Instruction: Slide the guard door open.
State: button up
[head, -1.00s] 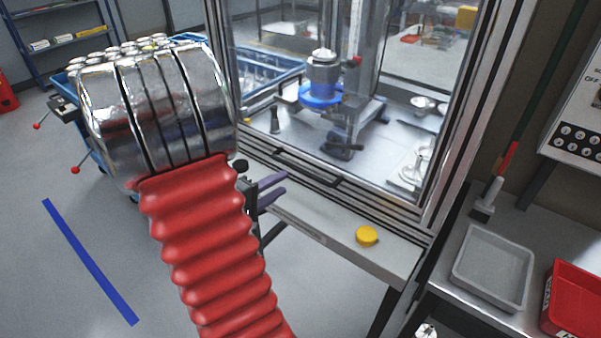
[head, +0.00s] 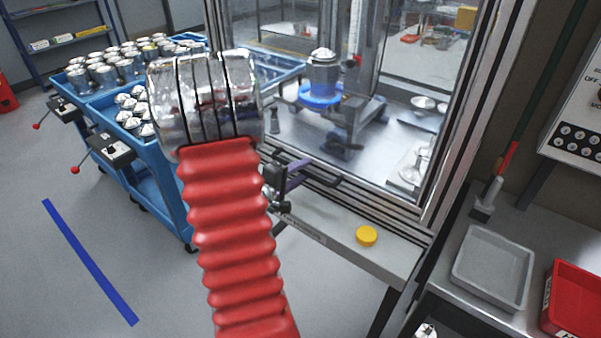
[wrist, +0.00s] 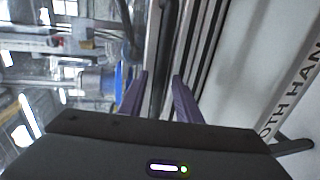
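The guard door (head: 372,190) is a clear panel in a metal frame on the front of the machine enclosure. Its black bar handle (head: 326,178) sits low on the door, above the ribbed sill. My gripper (head: 303,168) is at the left part of the handle, its purple fingers pointing toward it. In the wrist view, the gripper (wrist: 158,82) has its two fingers clearly apart, with metal frame rails seen between them. I cannot tell whether the handle lies between the fingers. My arm hides the left lower part of the enclosure.
A yellow button (head: 367,236) sits on the ledge below the door. A blue cart (head: 165,180) with metal parts stands left. A grey tray (head: 492,268) and red bin (head: 575,300) are at right. Inside is a part on a blue fixture (head: 322,96).

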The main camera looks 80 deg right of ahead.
jog(key=shift+c, duration=0.2)
grip_shut()
dwell(0.5)
